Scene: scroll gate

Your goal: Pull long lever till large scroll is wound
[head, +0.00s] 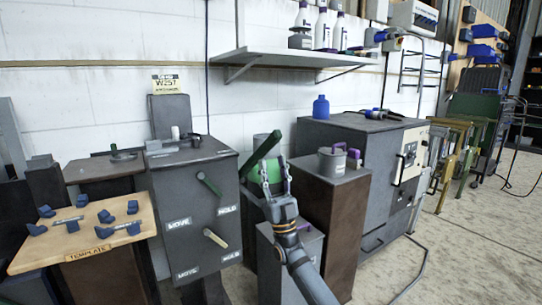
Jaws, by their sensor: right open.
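My right gripper (275,176) is open, fingers pointing up, in the middle of the head view. Just behind it stands a dark box with a bright green rounded part (270,171), partly hidden by the fingers. A long dark-green bar (261,153) slants up to the right there, just above and left of the fingers; I cannot tell whether they touch. A grey cabinet to the left carries a green lever (209,184) and a cream lever (215,237), with MOVE and HOLD labels. I cannot tell which part is the large scroll. My left gripper is out of view.
A brown pedestal with a grey canister (332,162) stands right of my gripper. A wooden template board (85,249) with blue pieces is at the left. A grey machine (353,172) stands at the back. A wall shelf (290,57) holds bottles. Floor at the right is mostly clear, with a cable.

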